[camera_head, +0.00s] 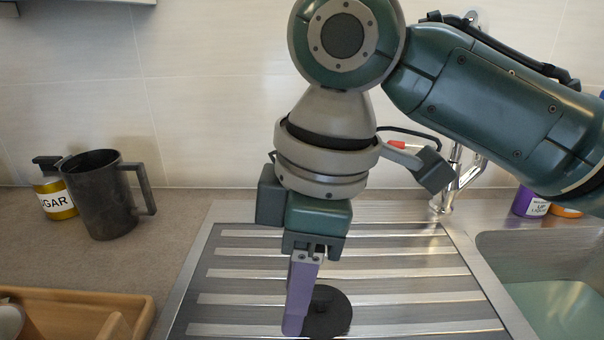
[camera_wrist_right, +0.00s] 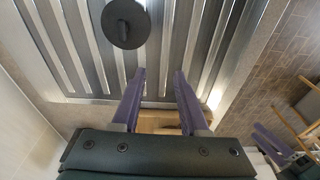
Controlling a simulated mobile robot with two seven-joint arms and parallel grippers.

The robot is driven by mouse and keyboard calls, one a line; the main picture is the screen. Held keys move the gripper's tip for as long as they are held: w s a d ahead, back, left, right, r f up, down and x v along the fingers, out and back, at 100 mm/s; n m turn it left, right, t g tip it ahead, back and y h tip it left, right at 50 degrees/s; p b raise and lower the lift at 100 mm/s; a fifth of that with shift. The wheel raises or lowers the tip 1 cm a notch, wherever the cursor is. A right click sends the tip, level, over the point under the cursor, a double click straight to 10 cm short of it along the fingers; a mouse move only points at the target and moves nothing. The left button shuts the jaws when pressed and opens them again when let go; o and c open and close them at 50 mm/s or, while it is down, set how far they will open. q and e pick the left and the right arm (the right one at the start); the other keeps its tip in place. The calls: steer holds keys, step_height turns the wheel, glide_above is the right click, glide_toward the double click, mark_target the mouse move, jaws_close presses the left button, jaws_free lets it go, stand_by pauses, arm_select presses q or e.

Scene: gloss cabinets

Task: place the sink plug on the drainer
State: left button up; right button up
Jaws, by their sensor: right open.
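The sink plug (camera_head: 330,312) is a dark round disc lying on the ribbed metal drainer (camera_head: 405,273). In the head view the purple finger of my right gripper (camera_head: 295,325) partly covers its left side. In the right wrist view the plug (camera_wrist_right: 125,25) lies flat with a small knob at its middle, beyond the fingertips and off to the left. My right gripper (camera_wrist_right: 159,72) is open, with nothing between its fingers, pointing down over the drainer. Purple parts at the right edge of the wrist view look like my left gripper (camera_wrist_right: 274,141); its opening is unclear.
A wooden tray (camera_head: 95,303) is at the front left. The sink basin (camera_head: 560,305), tap (camera_head: 450,185) and a purple bottle (camera_head: 528,203) are at right.

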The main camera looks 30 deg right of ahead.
steer(key=s+a+f, duration=0.1)
steer(key=s+a+f+m+y, duration=0.1)
steer(key=s, duration=0.1)
steer(key=s+a+f+m+t, duration=0.1)
steer(key=s, duration=0.1)
steer(key=shift+a+f, duration=0.1)
steer(key=shift+s+d+f+m+t+y, duration=0.15)
steer(key=shift+s+f+m+t, duration=0.1)
steer(key=shift+s+m, duration=0.3)
steer(key=shift+s+d+f+m+t+y, duration=0.15)
steer(key=shift+s+m+t, duration=0.1)
steer(key=shift+s+m, duration=0.25)
steer(key=s+d+m+h, duration=0.1)
steer(key=s+d, duration=0.1)
steer(key=s+d+m+h, duration=0.1)
steer(key=s+d+m, duration=0.1)
steer(key=d, duration=0.1)
steer(key=s+d+m, duration=0.2)
steer(key=s, duration=0.1)
steer(key=shift+d+f+t+h, duration=0.3)
steer(key=shift+f+t+h, duration=0.05)
steer(key=shift+t+h, duration=0.05)
